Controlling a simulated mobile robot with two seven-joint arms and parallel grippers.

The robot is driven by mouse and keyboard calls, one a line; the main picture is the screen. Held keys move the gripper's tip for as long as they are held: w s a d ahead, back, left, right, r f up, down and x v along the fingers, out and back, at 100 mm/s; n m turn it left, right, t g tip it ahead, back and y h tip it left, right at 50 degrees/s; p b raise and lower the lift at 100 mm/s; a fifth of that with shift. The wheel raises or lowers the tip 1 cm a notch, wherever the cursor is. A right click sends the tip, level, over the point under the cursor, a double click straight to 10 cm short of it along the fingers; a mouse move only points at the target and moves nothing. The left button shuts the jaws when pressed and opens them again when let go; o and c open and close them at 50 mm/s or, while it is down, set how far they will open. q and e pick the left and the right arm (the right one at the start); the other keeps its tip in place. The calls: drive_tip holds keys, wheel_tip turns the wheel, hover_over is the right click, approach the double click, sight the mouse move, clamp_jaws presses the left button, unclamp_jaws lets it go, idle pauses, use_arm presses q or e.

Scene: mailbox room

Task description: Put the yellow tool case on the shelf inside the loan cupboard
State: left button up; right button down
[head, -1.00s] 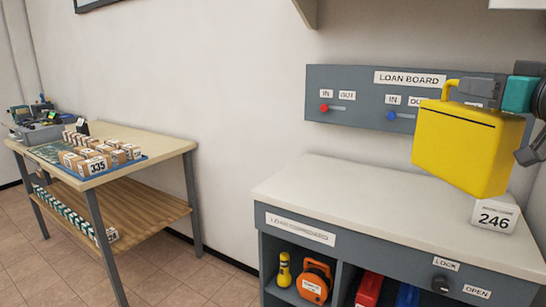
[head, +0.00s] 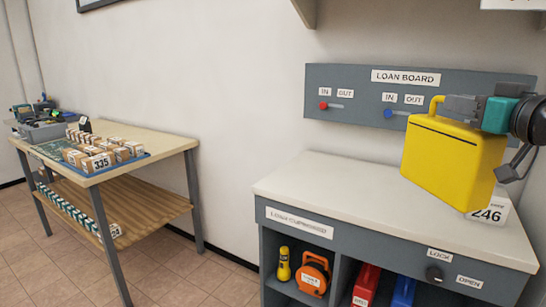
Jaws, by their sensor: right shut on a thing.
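The yellow tool case (head: 452,158) hangs upright above the right part of the cupboard's white top. My right gripper (head: 462,107) comes in from the right and is shut on the case's handle. The loan cupboard (head: 290,213) stands below, grey with a white top. Its open compartments hold a yellow torch (head: 284,264), an orange reel (head: 313,274), a red case (head: 366,286) and a blue case (head: 404,291). A dark knob (head: 434,274) sits between the LOCK and OPEN labels. The shelf's lower parts are cut off by the frame. My left gripper is not in view.
The loan board (head: 350,92) with red and blue sliders is on the wall behind. A 246 sign (head: 489,216) stands partly hidden behind the case. A wooden table (head: 150,140) with boxes stands left. The cupboard top's left part is clear.

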sight(428, 154)
drive_tip(key=a+f, duration=0.1)
drive_tip(key=f, duration=0.2)
drive_tip(key=a+f, duration=0.2)
drive_tip(key=f, duration=0.1)
drive_tip(key=a+f, duration=0.1)
drive_tip(key=f, duration=0.2)
drive_tip(key=shift+w+a+f, duration=0.3)
drive_tip(key=shift+w+a, duration=0.05)
drive_tip(key=s+a+f+m+h, duration=0.1)
drive_tip(key=s+a+f+h, duration=0.1)
drive_tip(key=s+a+f, duration=0.3)
drive_tip(key=s+a+f+m+h, duration=0.1)
drive_tip(key=s+a+f, duration=0.4)
drive_tip(key=s+f, duration=0.6)
wheel_tip(428, 154, down, 4)
drive_tip(key=shift+s+f+m+t+h+p, duration=0.25)
drive_tip(key=shift+s+m+t+h+p, duration=0.05)
drive_tip(key=shift+h, duration=0.2)
